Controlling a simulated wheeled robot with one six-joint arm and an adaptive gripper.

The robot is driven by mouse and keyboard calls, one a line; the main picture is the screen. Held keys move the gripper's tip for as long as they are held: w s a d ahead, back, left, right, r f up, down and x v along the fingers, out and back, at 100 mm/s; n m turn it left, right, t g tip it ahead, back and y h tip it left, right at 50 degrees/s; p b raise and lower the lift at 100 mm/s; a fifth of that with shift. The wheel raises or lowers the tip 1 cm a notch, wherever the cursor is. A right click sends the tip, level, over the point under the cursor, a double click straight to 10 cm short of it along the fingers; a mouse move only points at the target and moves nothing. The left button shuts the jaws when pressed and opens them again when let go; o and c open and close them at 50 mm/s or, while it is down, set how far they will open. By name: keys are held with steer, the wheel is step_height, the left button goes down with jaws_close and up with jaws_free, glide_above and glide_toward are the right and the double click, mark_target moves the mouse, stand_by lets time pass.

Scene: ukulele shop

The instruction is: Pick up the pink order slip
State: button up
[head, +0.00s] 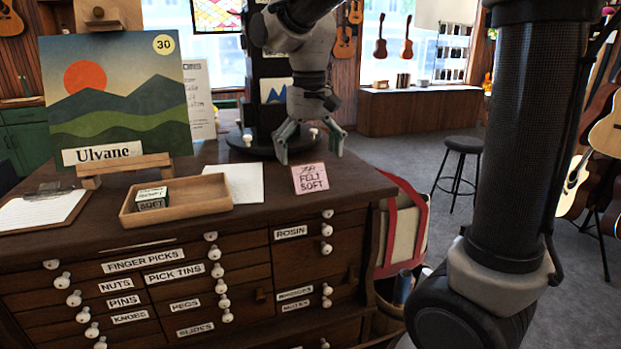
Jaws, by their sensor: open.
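The pink order slip (310,179) lies on the dark wooden cabinet top (270,206), close to its right end and front edge. It has dark handwriting that reads "FELT SOFT". My gripper (310,157) is above and just behind the slip in the head view, pointing down. Its two fingers are spread apart with nothing between them. The gripper appears apart from the slip, though the exact height cannot be told.
A wooden tray (205,198) with a small green-and-white box (152,198) stands left of the slip. White paper (247,183) lies between them. A clipboard (38,210) and a landscape picture (115,98) on an easel are further left. A stool (460,160) stands on the floor.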

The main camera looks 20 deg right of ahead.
mark_target(308, 166)
step_height(308, 166, down, 4)
steer(key=shift+w+a+f, duration=0.15)
steer(key=c, duration=1.1)
